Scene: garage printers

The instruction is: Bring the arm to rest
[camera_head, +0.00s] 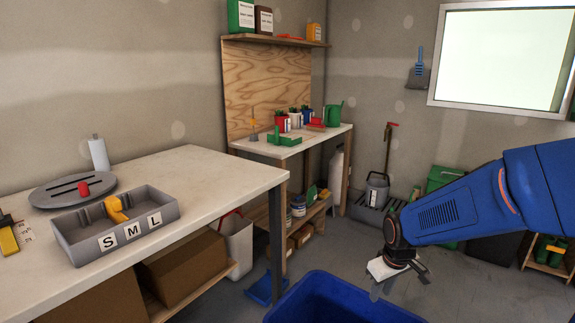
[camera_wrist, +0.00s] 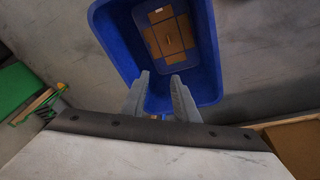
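My gripper (camera_head: 382,283) hangs from my blue arm at the right of the head view, with its fingers pointing down. It is a little to the right of and above a blue bin (camera_head: 320,278). In the wrist view, the two grey fingers of my gripper (camera_wrist: 159,82) stand apart with nothing held between them. The blue bin (camera_wrist: 212,50) lies beyond the fingertips there, with an orange-brown panelled shape (camera_wrist: 168,40) at its bottom.
A white-topped workbench (camera_head: 200,175) at the left holds a grey tray (camera_head: 118,245) marked S, M, L, and a round grey slotted disc (camera_head: 50,195). A second bench (camera_head: 335,130) stands behind. Grey floor (camera_head: 460,285) is clear at the right.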

